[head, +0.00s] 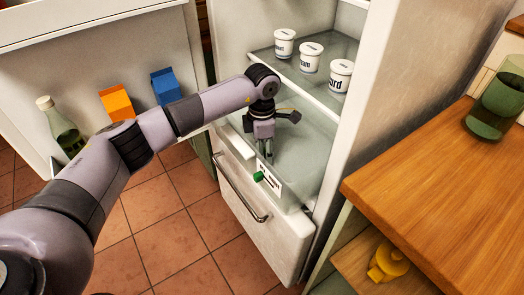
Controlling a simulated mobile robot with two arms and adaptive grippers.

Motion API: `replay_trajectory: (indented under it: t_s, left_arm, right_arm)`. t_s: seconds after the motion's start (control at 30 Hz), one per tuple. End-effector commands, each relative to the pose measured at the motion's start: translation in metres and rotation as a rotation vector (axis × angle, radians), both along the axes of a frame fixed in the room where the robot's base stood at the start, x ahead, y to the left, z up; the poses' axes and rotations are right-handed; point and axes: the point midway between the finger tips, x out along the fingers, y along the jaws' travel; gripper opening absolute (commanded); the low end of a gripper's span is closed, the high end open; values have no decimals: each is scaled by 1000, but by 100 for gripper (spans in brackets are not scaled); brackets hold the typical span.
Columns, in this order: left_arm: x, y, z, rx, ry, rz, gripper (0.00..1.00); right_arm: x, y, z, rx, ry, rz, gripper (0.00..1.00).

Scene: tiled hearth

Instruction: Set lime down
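My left arm reaches in from the left to the open fridge (390,110). My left gripper (265,157) points down over the clear lower compartment (300,160), below the glass shelf. Its fingers are small here, and I cannot tell whether they are open or shut. I see no lime clearly between them. A small green spot (258,177) shows just below the fingertips at the compartment's front edge, beside a white label with dark marks. My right gripper is not in view.
Several white tubs (309,57) stand on the glass shelf (327,85) above. The open door at left holds a green bottle (62,130), an orange carton (117,102) and a blue carton (166,86). A wooden counter (440,190) stands at right.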

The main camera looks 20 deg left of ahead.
Motion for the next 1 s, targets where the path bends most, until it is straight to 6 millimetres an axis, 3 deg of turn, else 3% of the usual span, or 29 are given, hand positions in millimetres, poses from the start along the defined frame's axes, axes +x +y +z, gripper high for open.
replay_trajectory:
  t_s: [0.23,0.63,1.0]
  left_arm:
    - [0,0,0,0,0,1,54]
    - [0,0,5,0,0,0,54]
    - [2,1,82,0,-4,0,54]
  right_arm:
    - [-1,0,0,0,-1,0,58]
    - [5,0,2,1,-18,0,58]
    - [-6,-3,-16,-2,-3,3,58]
